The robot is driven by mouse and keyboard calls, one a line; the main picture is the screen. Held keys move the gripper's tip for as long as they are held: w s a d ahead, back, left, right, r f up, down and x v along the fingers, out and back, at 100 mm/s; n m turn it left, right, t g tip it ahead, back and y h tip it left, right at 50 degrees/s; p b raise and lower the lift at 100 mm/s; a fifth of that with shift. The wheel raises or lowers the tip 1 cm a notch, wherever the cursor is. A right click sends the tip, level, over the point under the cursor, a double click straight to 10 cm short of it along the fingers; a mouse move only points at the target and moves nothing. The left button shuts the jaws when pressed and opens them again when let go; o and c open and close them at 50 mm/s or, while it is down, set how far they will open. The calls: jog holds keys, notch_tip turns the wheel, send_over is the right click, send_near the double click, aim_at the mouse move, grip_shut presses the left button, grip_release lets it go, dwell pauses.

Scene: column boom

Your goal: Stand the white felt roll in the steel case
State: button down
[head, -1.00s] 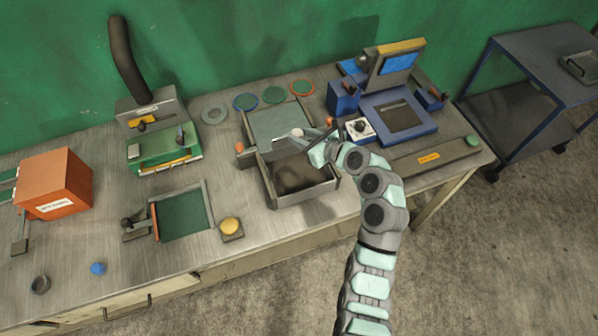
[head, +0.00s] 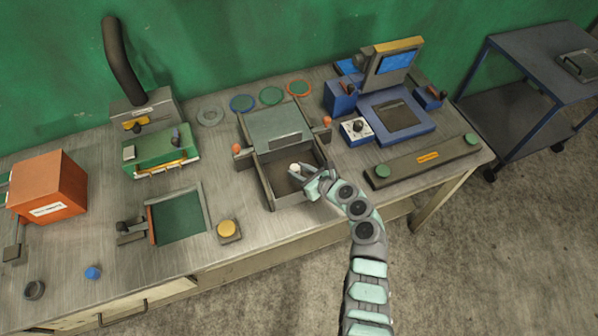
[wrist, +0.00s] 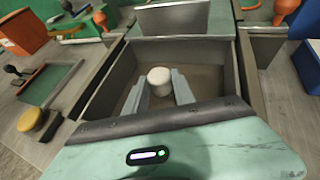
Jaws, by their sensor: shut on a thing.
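The steel case (head: 269,187) is an open grey box on the workbench, with a raised part at its back. It fills the middle of the wrist view (wrist: 107,88). The white felt roll (wrist: 159,77) shows its round pale top between my fingers, and it looks upright. In the head view the roll (head: 295,168) is a small white spot over the case's open inside. My gripper (head: 298,173) is shut on the roll, within the case's outline. The fingers also show in the wrist view (wrist: 159,88). The roll's lower end is hidden, so I cannot tell whether it touches the floor.
Orange knobs (head: 327,121) stand at both sides of the case's back. A yellow button (head: 228,229) and a green-floored frame (head: 178,216) lie to the left. A blue device (head: 400,118) and a long bar (head: 421,162) are to the right.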

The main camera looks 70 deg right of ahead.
jog(key=shift+f, duration=0.1)
jog(key=shift+f, duration=0.55)
jog(key=c, duration=1.1)
grip_release()
jog(key=shift+o, duration=0.2)
jog(key=shift+r, duration=0.1)
jog(key=shift+r, duration=0.15)
jog(key=v, duration=1.2)
jog(key=shift+r, duration=0.45)
